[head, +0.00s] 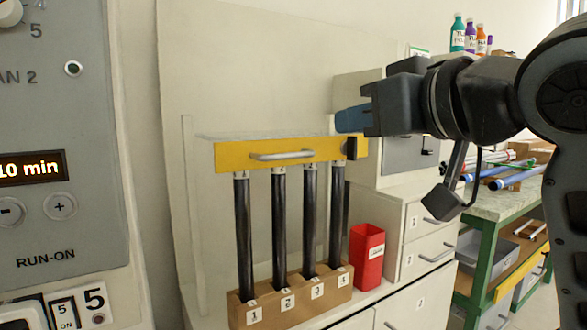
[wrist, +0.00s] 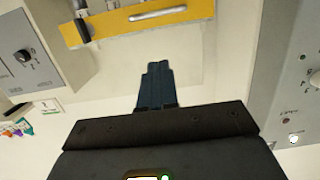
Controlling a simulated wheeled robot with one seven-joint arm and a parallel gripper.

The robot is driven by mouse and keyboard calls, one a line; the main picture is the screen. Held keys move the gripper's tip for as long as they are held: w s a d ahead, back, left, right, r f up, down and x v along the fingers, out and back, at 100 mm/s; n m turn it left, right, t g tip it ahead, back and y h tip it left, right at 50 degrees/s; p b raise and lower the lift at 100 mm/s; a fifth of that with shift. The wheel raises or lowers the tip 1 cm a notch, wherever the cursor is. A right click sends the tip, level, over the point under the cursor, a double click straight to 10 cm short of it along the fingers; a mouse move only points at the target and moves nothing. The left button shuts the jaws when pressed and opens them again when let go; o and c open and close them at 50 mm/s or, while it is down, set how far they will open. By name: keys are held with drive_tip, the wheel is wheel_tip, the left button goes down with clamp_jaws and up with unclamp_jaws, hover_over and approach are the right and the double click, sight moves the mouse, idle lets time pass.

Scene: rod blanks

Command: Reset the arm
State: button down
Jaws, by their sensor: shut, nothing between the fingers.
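My gripper (head: 340,120) is raised at the upper right of the head view, with its blue fingers pointing left. The fingers are shut together and hold nothing. In the wrist view the shut fingers (wrist: 157,72) point toward a yellow bar with a metal handle, with pale background around them. In the head view the gripper appears above the right end of that yellow bar (head: 230,158). I cannot tell the exact gap between them.
Several dark rods (head: 280,230) stand in a numbered wooden block (head: 290,300) below the bar. A red bin (head: 367,255) stands beside it. A grey control panel (head: 65,130) is at the left. A green-framed bench (head: 490,210) with colored tubes is at the right.

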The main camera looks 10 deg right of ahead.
drive_tip(key=s+d+f+m+t+h, duration=0.1)
drive_tip(key=s+f+m, duration=0.25)
drive_tip(key=f, duration=0.65)
drive_tip(key=s+d+f+m+h, duration=0.15)
drive_tip(key=s+f, duration=0.35)
drive_tip(key=f, duration=0.6)
drive_tip(key=s+f+m+t+h, duration=0.15)
drive_tip(key=s+f+m, duration=0.25)
drive_tip(key=f, duration=0.6)
drive_tip(key=s+d+f+n+g+h, duration=0.1)
drive_tip(key=s+d+f, duration=0.15)
drive_tip(key=s, duration=0.65)
drive_tip(key=s+d+f+n+g+h, duration=0.1)
drive_tip(key=s+f+n, duration=0.15)
drive_tip(key=s, duration=0.65)
drive_tip(key=s+d+f+n+g, duration=0.15)
drive_tip(key=s+f, duration=0.25)
drive_tip(key=s, duration=0.6)
wheel_tip(320, 180, up, 18)
drive_tip(key=p, duration=1.7)
drive_tip(key=shift+w+d+r+m+t+p, duration=0.2)
drive_tip(key=shift+m+t+p, duration=0.1)
drive_tip(key=shift+t+p, duration=0.1)
drive_tip(key=c, duration=1.8)
unclamp_jaws()
drive_tip(key=shift+c, duration=0.2)
